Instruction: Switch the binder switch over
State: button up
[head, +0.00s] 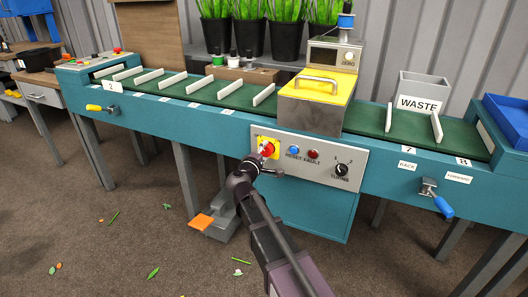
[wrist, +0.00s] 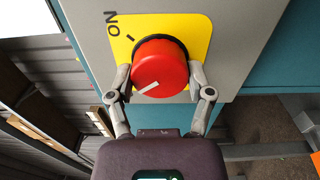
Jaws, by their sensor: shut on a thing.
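The binder switch is a round red knob (wrist: 160,68) on a yellow plate (wrist: 196,28), with a white pointer line on its face. It also shows in the head view (head: 267,149) on the grey control panel (head: 318,187) of the teal conveyor machine. The word ON and a short mark stand on the plate beside the knob. The white line does not point at the ON mark. My gripper (wrist: 161,84) has one finger on each side of the knob and is shut on it. In the head view my gripper (head: 262,158) partly covers the knob and plate.
The panel also holds a blue button (head: 294,150), a red lamp (head: 313,154) and a black TUNING dial (head: 341,170). A yellow-topped binder housing (head: 318,97) sits above. A blue-handled crank (head: 436,197) sticks out at right. An orange pedal (head: 201,222) is on the floor.

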jog(key=shift+w+n, duration=0.1)
jog(key=shift+n, duration=0.8)
jog(key=o, duration=1.1)
jog(key=shift+v, duration=6.05)
